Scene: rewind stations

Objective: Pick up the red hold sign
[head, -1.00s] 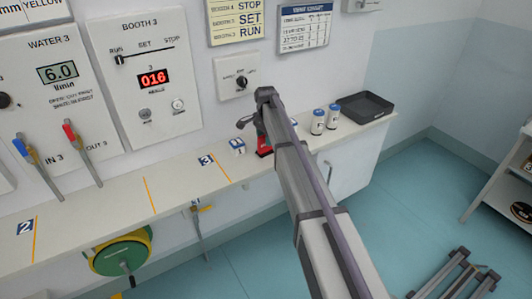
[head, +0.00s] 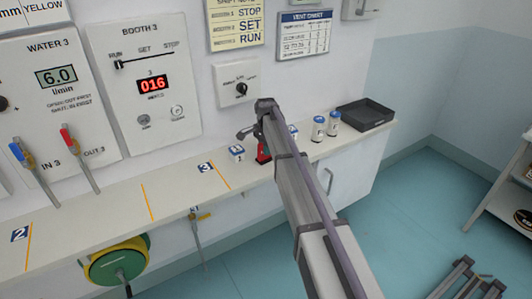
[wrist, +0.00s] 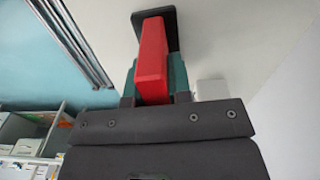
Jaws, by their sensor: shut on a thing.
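The red hold sign (head: 262,153) is at the counter beside the white block marked 1, partly hidden by my arm. In the wrist view it is a red upright bar (wrist: 152,60) with a dark flat base (wrist: 154,18). My gripper (wrist: 152,84) is shut on the red bar, with a dark green finger on each side. In the head view my gripper (head: 261,143) is mostly hidden behind the arm's end. I cannot tell whether the base touches the counter.
A white block with a blue top (head: 236,153) stands just left of the sign. Two white bottles with blue caps (head: 319,129) and a black tray (head: 366,114) are to the right. The wall with its panels (head: 149,92) rises close behind.

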